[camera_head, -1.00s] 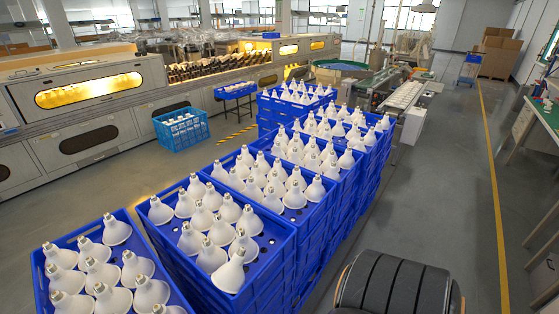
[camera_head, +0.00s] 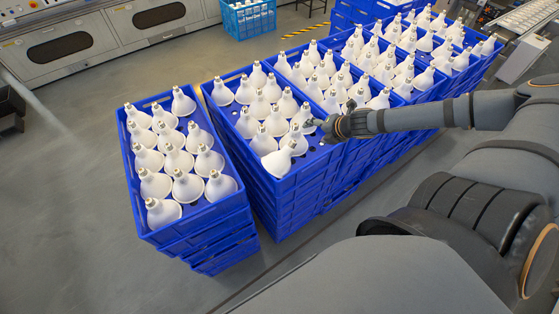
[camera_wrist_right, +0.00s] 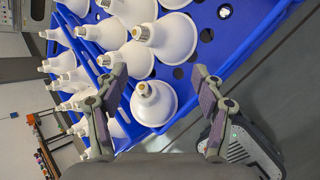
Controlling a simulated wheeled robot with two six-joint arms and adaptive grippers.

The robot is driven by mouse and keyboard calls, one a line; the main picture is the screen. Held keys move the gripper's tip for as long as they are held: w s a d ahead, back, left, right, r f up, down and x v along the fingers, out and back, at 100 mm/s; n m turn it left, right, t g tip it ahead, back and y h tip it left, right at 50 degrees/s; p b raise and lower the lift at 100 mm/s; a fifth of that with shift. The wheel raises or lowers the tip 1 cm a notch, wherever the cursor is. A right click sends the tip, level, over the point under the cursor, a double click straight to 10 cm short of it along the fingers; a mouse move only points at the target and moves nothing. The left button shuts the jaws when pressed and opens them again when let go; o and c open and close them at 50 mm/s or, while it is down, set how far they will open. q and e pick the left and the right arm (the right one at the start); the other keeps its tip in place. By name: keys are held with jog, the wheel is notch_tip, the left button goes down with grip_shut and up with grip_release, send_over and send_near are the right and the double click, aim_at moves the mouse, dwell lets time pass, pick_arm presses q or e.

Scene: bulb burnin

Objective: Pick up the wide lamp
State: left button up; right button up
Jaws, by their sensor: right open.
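Many white lamps with metal screw bases stand in blue crates. In the head view, one white lamp (camera_head: 279,161) leans at the near corner of the second crate (camera_head: 316,163). I cannot tell for sure which lamp is the wide one. My right gripper (camera_head: 316,124) reaches in from the right, over that crate's right side. In the right wrist view, my right gripper (camera_wrist_right: 158,78) is open, and a lamp (camera_wrist_right: 154,102) lies between and beyond its fingers, base toward the camera. Nothing is held. My left gripper is not in view.
A separate stack topped by a full lamp crate (camera_head: 144,218) stands at left, with a narrow gap between. More full crates (camera_head: 420,90) adjoin behind. Other lamps (camera_wrist_right: 168,38) crowd close beside the gripper. Grey floor (camera_head: 70,200) is free at left.

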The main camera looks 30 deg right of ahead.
aim_at(291, 148)
jog(key=s+a+n+g+y, duration=0.1)
jog(key=s+a+n, duration=0.2)
jog(key=a, duration=0.4)
jog(key=b+x, duration=0.5)
jog(key=b, duration=0.2)
jog(key=shift+b, duration=0.3)
jog(key=shift+w, duration=0.2)
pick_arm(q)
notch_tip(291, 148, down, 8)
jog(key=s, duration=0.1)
pick_arm(e)
jog(key=shift+r, duration=0.1)
jog(key=b+x, duration=0.5)
jog(key=b, duration=0.2)
jog(key=shift+w+a+b, duration=0.15)
jog(key=shift+w+b, duration=0.05)
jog(key=shift+b, duration=0.1)
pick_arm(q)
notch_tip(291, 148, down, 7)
pick_arm(e)
jog(key=shift+r, duration=0.15)
jog(key=c, duration=1.4)
